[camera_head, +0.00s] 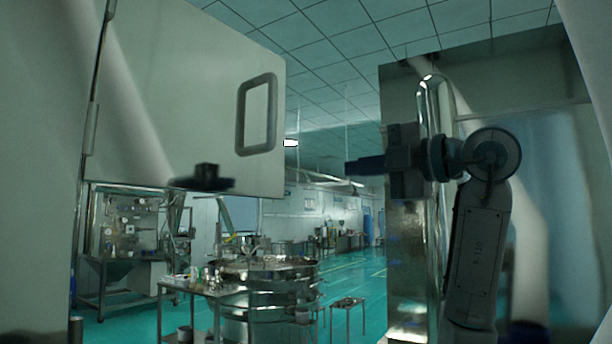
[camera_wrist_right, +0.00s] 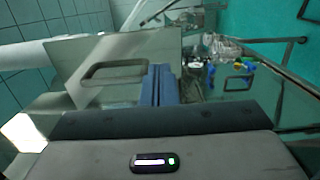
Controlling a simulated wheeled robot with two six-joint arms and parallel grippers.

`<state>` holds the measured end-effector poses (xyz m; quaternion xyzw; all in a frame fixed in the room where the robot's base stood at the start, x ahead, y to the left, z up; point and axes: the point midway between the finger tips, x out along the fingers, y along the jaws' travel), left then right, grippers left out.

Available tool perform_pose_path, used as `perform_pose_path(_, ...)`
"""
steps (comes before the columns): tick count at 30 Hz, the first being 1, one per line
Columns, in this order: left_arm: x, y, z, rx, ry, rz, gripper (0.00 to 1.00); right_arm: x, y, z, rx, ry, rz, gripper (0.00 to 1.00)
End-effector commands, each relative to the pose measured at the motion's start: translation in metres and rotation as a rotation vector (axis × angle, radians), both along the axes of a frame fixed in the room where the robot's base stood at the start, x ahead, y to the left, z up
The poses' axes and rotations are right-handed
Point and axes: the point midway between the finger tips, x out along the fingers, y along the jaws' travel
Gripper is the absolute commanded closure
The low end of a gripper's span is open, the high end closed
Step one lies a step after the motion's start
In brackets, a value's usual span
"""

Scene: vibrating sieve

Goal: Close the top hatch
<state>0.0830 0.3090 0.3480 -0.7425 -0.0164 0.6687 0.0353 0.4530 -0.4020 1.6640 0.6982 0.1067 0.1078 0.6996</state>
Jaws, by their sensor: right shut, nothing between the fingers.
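The top hatch (camera_head: 185,95) is a pale metal panel at the left of the head view. It stands swung open, with its hinge edge on the left and a dark rectangular loop handle (camera_head: 256,113) near its right edge. A dark shape (camera_head: 205,180) shows at its lower edge; I cannot tell if it is a fitting or a reflection. My right gripper (camera_head: 350,167) is shut and empty, pointing left, to the right of the handle and lower. In the right wrist view the panel (camera_wrist_right: 140,50) and handle (camera_wrist_right: 112,74) lie beyond the shut blue fingers (camera_wrist_right: 162,75). My left gripper is not in view.
A shiny metal cabinet with a curved pipe handle (camera_head: 423,105) stands behind my right arm. Between hatch and cabinet is an open gap. Farther off are a round steel sieve (camera_head: 265,270), small tables and green floor (camera_head: 370,285).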

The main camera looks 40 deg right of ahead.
Motion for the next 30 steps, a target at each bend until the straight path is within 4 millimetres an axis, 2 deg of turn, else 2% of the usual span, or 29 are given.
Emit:
perform_pose_path(5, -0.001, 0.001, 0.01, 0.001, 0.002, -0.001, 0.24, 0.017, 0.005, 0.003, 0.003, 0.004, -0.005, 1.0)
perform_pose_path(15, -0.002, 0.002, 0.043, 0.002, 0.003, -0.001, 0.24, 0.086, 0.027, 0.005, 0.003, 0.005, -0.001, 1.0)
perform_pose_path(21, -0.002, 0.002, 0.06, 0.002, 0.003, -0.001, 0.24, 0.117, 0.036, 0.004, 0.002, 0.004, -0.003, 1.0)
perform_pose_path(30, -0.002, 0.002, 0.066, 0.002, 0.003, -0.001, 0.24, 0.132, 0.041, 0.001, 0.002, 0.001, -0.004, 1.0)
